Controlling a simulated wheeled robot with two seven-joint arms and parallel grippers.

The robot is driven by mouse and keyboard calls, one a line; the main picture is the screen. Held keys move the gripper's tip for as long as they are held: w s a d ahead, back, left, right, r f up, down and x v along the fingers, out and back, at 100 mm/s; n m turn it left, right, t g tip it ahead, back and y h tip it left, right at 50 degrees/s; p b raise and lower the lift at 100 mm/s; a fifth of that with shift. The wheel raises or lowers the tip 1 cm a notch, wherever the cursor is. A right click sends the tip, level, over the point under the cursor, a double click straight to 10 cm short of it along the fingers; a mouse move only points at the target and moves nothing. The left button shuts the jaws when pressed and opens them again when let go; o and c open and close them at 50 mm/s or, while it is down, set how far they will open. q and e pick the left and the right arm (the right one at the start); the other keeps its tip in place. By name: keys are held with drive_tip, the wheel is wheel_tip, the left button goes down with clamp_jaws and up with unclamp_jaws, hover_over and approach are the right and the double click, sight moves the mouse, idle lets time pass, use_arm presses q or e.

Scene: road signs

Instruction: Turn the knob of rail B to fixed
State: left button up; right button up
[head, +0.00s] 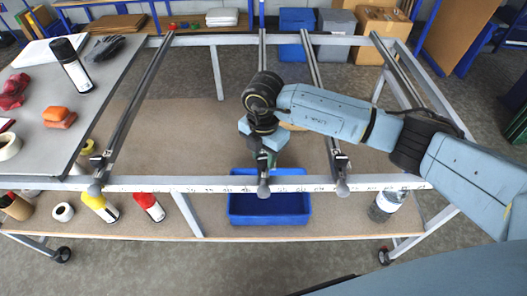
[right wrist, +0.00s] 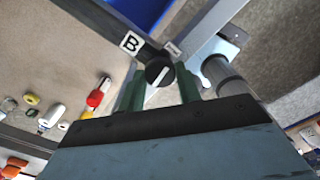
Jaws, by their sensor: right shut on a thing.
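Rail B (head: 263,52) is the second rail from the left on the metal frame in the head view. Its white "B" label (right wrist: 131,43) shows in the right wrist view. Beside the label is a round black knob (right wrist: 158,71) with a white pointer line slanting towards the upper right. A small white tag (right wrist: 173,49) lies just beyond the knob; its text is too small to read. My right gripper (head: 268,161) is at the front end of rail B, with its green fingers on either side of the knob, shut on it. The left gripper is not in view.
A blue bin (head: 270,219) stands on the lower shelf below the gripper. Another rail (head: 322,95) runs close on the right. A side table (head: 100,70) at the left holds a spray can (head: 72,66) and gloves (head: 104,48). A bottle (head: 385,207) stands at the lower right.

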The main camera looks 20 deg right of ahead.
sight(263, 159)
drive_tip(key=shift+m, duration=0.6)
drive_tip(key=o, duration=1)
drive_tip(key=shift+r, duration=0.1)
wheel_tip(263, 159, up, 13)
idle(0.4)
